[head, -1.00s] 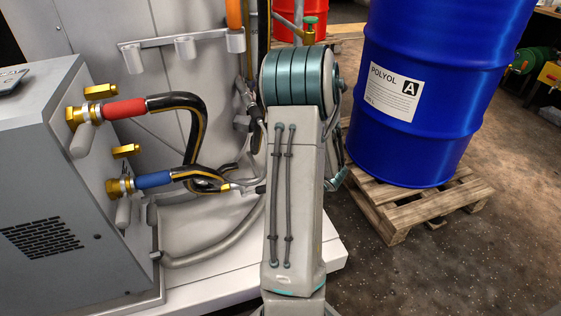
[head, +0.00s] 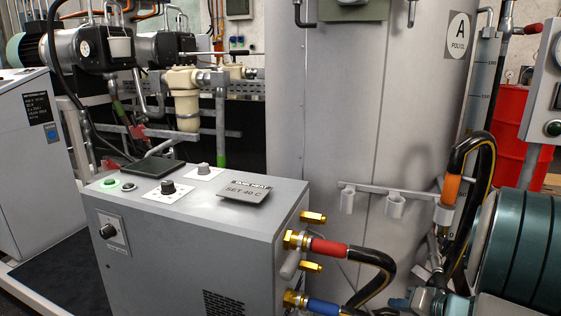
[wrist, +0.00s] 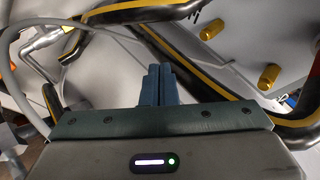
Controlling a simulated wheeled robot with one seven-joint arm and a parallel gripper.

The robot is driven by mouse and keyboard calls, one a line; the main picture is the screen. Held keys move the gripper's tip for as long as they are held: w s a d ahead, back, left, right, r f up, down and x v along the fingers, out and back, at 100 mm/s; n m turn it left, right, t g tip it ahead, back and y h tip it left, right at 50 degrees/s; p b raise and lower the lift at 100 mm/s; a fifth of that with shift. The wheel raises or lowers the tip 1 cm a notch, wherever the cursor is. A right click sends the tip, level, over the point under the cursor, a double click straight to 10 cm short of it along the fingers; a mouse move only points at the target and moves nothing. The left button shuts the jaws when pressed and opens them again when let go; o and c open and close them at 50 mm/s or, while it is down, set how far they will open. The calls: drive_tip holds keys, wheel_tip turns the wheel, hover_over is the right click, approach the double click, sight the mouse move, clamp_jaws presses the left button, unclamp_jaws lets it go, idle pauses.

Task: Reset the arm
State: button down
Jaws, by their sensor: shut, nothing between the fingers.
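My gripper (wrist: 160,84) shows in the wrist view with its two blue-grey fingers pressed together and nothing between them. Beyond the fingers are black hoses with a yellow stripe (wrist: 205,60) and brass fittings (wrist: 212,29). They look apart from the fingers, though depth is hard to judge. In the head view a teal joint of my arm fills the lower right corner, and the fingers do not show clearly there.
A grey heater cabinet (head: 190,235) stands at centre left. Hoses with a red sleeve (head: 330,249) and a blue sleeve (head: 324,307) leave its side. A hose with an orange sleeve (head: 451,190) hangs in a holder rail (head: 395,205) on the tank (head: 335,120). A red drum (head: 508,125) stands behind.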

drive_tip(key=s+a+r+n+g+p, duration=0.2)
drive_tip(key=s+a+r+g+p, duration=0.15)
drive_tip(key=a+r+p, duration=0.45)
drive_tip(key=s+a+r+n+g+p, duration=0.1)
drive_tip(key=s+a+r+g+p, duration=0.2)
drive_tip(key=s+a+r+p, duration=0.55)
drive_tip(key=s+r+h+p, duration=0.2)
drive_tip(key=r+p, duration=0.3)
drive_tip(key=r, duration=0.5)
drive_tip(key=s+r+n+h+p, duration=0.1)
drive_tip(key=r+p, duration=0.4)
drive_tip(key=r, duration=0.5)
drive_tip(key=s+h, duration=0.1)
drive_tip(key=h, duration=0.1)
drive_tip(key=shift+s+d+n+h+p, duration=0.15)
drive_tip(key=shift+d+n+h+p, duration=0.05)
drive_tip(key=shift+n+h+p, duration=0.1)
drive_tip(key=shift+d, duration=0.15)
